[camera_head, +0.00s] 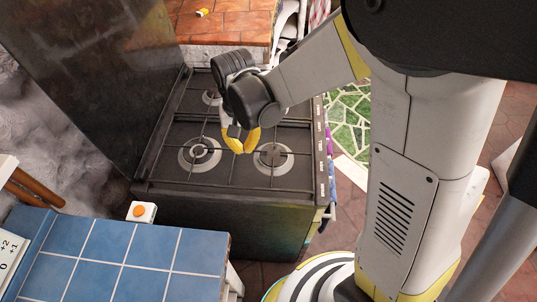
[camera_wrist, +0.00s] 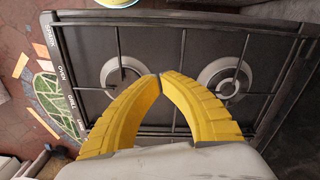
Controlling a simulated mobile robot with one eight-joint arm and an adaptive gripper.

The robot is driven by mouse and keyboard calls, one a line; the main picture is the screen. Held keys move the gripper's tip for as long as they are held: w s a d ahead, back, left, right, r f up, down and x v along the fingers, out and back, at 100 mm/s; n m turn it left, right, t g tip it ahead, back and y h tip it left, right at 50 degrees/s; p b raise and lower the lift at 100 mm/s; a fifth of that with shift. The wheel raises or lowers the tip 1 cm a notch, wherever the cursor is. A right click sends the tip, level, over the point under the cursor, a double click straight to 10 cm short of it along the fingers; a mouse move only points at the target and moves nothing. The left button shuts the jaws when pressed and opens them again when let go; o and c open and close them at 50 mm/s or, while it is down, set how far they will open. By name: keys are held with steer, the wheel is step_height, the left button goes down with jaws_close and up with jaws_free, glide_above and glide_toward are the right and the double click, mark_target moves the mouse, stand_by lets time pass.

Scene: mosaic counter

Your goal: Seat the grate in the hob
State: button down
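The hob (camera_head: 165,188) is the dark top of the stove, with round burners showing; it fills most of the wrist view (camera_wrist: 85,45). Thin dark bars of a grate (camera_wrist: 182,45) cross its near half over two burners. They look level, but I cannot tell whether they sit fully in place. My gripper (camera_head: 239,151) has yellow fingers and hangs over the hob between the left burner (camera_head: 200,153) and the right burner (camera_head: 272,158). In the wrist view its fingertips (camera_wrist: 160,76) meet with nothing visible between them. The gripper hides part of the bars.
A tall dark panel (camera_head: 90,70) stands along the hob's left side. A blue tiled counter (camera_head: 120,262) with an orange button (camera_head: 139,211) is at the front left. An orange tiled counter (camera_head: 230,25) lies beyond the stove. Labelled controls (camera_wrist: 66,100) line the stove's front edge.

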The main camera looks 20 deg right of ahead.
mark_target(247, 184)
steer(key=f+b, duration=0.1)
steer(key=f, duration=0.2)
steer(key=f+b, duration=0.2)
steer(key=f, duration=0.1)
steer(key=f+b, duration=0.1)
steer(key=f, duration=0.2)
steer(key=shift+s+a+f, duration=0.25)
steer(key=shift+f, duration=0.05)
steer(key=s+b, duration=0.1)
steer(key=s, duration=0.2)
steer(key=shift+s+a+f, duration=0.1)
steer(key=shift+a+f, duration=0.05)
steer(key=shift+s, duration=0.4)
steer(key=shift+s+a+b, duration=0.15)
steer(key=shift+s+b, duration=0.15)
steer(key=shift+s, duration=0.45)
steer(key=shift+w, duration=0.1)
